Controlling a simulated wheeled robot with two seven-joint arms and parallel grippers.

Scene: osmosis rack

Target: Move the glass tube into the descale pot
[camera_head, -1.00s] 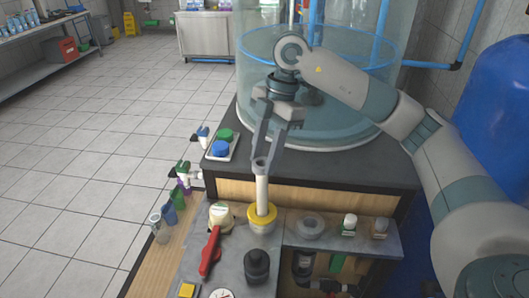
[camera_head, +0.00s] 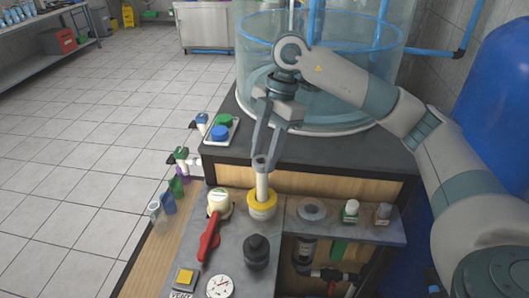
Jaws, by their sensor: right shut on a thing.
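My right gripper (camera_head: 261,160) points down and is shut on the upper end of a pale, upright tube (camera_head: 262,184), which I take to be the glass tube. The tube's lower end is inside the opening of a pale round pot with a yellow rim (camera_head: 262,205), so that end is hidden. No readable label shows which vessel is the descale pot. My left gripper is not in view.
A red-handled lever (camera_head: 209,237) and a black knob-topped part (camera_head: 257,250) stand in front of the yellow-rimmed pot. A grey ring (camera_head: 312,209) and small bottles (camera_head: 350,211) are to its right. A large clear tank (camera_head: 330,100) stands behind.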

